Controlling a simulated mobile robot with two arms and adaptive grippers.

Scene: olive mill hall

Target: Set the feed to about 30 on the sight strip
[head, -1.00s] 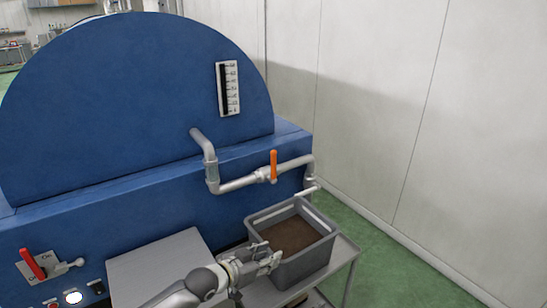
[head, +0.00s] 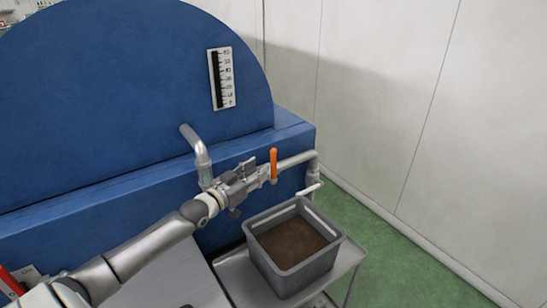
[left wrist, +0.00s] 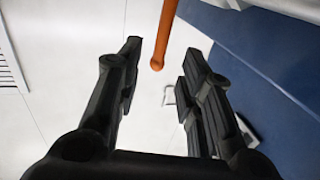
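The sight strip (head: 221,78) is a white scale with a dark column on the blue machine's round face in the head view. Its figures are too small to read surely. An orange lever handle (head: 273,164) stands upright on the grey feed pipe (head: 297,160). My left gripper (head: 255,174) is just left of the handle, in front of the pipe. In the left wrist view its two black fingers (left wrist: 162,58) are apart, and the orange handle (left wrist: 164,35) shows in line with the gap, near the fingertips. Contact cannot be told. My right gripper is out of view.
A grey crate (head: 256,256) of brown material stands on a metal cart (head: 236,278) below the pipe. The blue machine (head: 110,90) fills the left. A red lever (head: 10,282) shows at the lower left. Green floor (head: 400,265) is free to the right.

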